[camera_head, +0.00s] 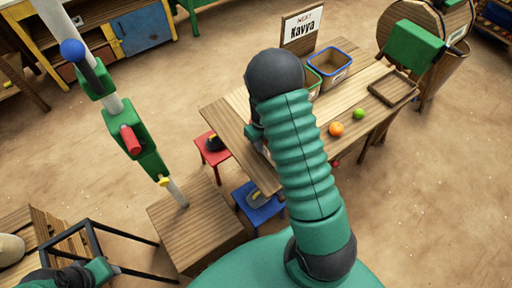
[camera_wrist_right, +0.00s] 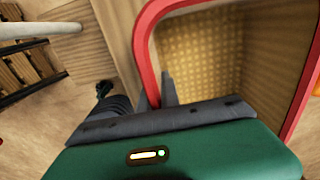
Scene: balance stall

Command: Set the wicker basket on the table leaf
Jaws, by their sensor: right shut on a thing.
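The wicker basket (camera_wrist_right: 208,60), with a red rim and a yellowish woven inside, fills the right half of the right wrist view. My right gripper (camera_wrist_right: 166,98) is shut on its near rim. In the head view my right arm reaches over the table, its gripper (camera_head: 256,133) is mostly hidden, and the arm hides the basket. The table leaf (camera_head: 232,125) is the plank part at the table's left end, partly behind the arm. In the wrist view wood lies around the basket; I cannot tell whether they touch. My left gripper (camera_head: 100,270) is at the bottom left, jaws unclear.
A blue-rimmed basket (camera_head: 330,64) and a green-rimmed one stand at the table's back by a name sign (camera_head: 302,27). An orange (camera_head: 336,129), a green fruit (camera_head: 359,114) and a shallow tray (camera_head: 393,88) lie right. Red (camera_head: 212,150) and blue stools (camera_head: 257,203) stand left.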

